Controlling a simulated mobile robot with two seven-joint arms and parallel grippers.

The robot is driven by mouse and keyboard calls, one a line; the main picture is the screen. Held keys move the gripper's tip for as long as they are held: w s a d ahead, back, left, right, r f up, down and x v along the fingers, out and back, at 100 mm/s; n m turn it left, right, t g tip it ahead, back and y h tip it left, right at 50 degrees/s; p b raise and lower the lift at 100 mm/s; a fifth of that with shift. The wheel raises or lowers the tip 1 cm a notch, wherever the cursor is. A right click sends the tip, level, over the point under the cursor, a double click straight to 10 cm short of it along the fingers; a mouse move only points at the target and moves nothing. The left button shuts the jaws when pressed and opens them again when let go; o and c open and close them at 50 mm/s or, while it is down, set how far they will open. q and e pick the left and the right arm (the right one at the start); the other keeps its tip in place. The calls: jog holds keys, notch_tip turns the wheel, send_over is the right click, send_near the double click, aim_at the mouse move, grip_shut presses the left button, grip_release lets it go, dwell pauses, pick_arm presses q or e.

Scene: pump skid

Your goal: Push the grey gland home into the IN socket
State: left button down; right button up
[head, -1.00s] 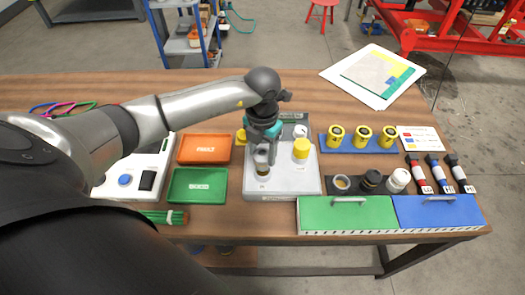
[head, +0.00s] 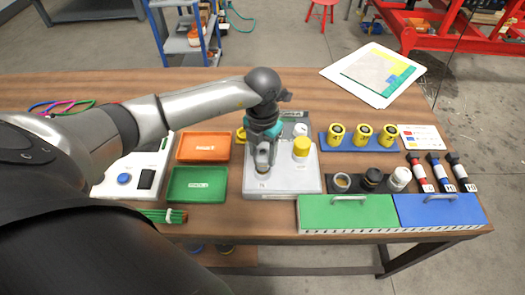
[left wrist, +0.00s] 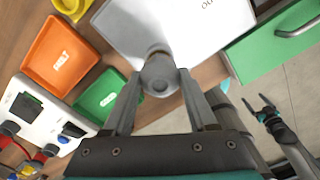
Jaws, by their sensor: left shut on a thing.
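The grey gland (left wrist: 160,74) is between the fingertips of my left gripper (left wrist: 158,84) in the left wrist view. In the head view, my left gripper (head: 263,156) points down over the front left of the light grey housing (head: 290,183). The gland is low against the housing there. The IN socket is hidden under the gland and fingers, so I cannot tell how deep the gland sits. A yellow part (head: 301,147) stands upright on the housing's right side. My right gripper (left wrist: 257,104) shows in the left wrist view, fingers apart, away from the housing.
An orange tray (head: 203,147) and a green tray (head: 198,185) lie left of the housing. A green box (head: 345,214) with a handle and a blue one (head: 440,211) stand at the front right. A blue rack (head: 350,146) holds yellow parts.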

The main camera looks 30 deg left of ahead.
pick_arm(q)
jog(key=shift+f+b, duration=1.05)
jog(key=shift+f, duration=0.25)
jog(key=shift+c, duration=0.6)
grip_release()
notch_tip(320, 180, up, 15)
jog(key=shift+r+p, duration=0.15)
jog(key=shift+p, duration=0.3)
